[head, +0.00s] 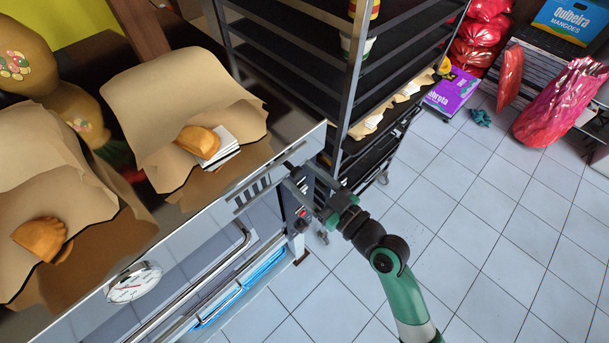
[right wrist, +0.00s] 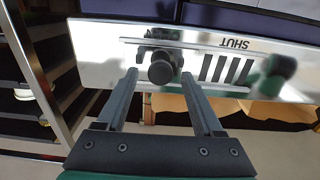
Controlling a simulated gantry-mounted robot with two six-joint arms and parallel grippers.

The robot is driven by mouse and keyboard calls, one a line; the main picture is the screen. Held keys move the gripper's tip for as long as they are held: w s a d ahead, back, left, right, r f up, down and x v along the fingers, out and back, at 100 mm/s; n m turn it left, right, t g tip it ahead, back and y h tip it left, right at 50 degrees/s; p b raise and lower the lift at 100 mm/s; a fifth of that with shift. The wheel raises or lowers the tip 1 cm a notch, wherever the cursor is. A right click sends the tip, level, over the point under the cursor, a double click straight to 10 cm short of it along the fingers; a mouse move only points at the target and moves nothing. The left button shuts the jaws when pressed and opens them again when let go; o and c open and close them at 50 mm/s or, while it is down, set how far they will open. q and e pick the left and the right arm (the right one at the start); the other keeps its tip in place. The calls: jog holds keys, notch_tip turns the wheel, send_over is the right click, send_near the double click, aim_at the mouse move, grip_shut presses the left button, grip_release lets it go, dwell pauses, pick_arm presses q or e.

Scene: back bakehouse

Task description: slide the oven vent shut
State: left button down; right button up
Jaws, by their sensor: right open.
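The oven vent is a row of dark slots (head: 252,192) in the oven's bright metal front; the slots also show in the right wrist view (right wrist: 226,69). A dark slider with a round knob (right wrist: 160,70) sits on rails beside the slots. The word SHUT (right wrist: 235,43) is printed upside down in that view, near the slots. The slots look uncovered. My right gripper (head: 302,186) is at the slider; in the right wrist view its open fingers (right wrist: 159,80) lie on either side of the knob. I cannot tell whether they touch it. My left gripper is not in view.
A dial gauge (head: 134,282) and a long handle (head: 200,282) are on the oven front. Brown paper and pastries (head: 198,141) lie on top. A black rack (head: 355,100) stands close behind my right gripper. The tiled floor (head: 480,230) is open to the right.

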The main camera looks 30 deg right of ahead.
grip_shut()
dwell(1.3)
